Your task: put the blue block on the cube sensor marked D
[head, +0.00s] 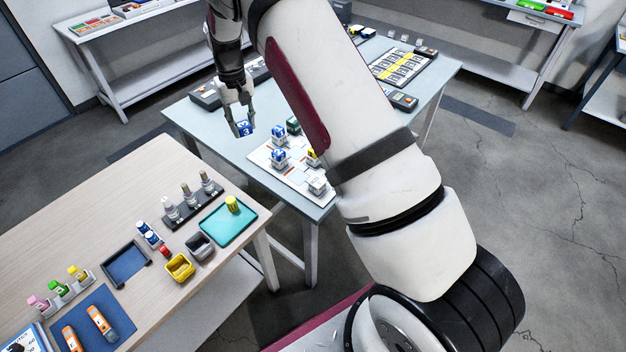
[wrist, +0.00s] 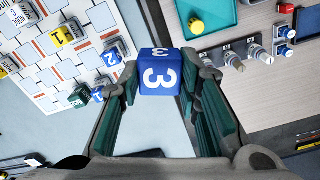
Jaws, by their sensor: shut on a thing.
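My gripper (head: 241,122) is shut on the blue block (head: 246,129), marked 3, and holds it in the air near the left edge of the blue-grey table. In the wrist view the blue block (wrist: 160,72) sits between the two green-padded fingers of my gripper (wrist: 160,88). Several cube sensors stand on a white board to the right of the gripper in the head view. Two carry blue blocks (head: 279,134); a yellow block (head: 312,153) and a green block (head: 293,122) show there too. A pale cube sensor (head: 317,186) looks bare. I cannot read which sensor is D.
The white board (wrist: 48,82) lies left of the held block in the wrist view. A wooden table (head: 140,195) with vials, bins, a teal tray (head: 215,232) and coloured bottles stands at the left. My arm hides part of the blue-grey table (head: 205,135).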

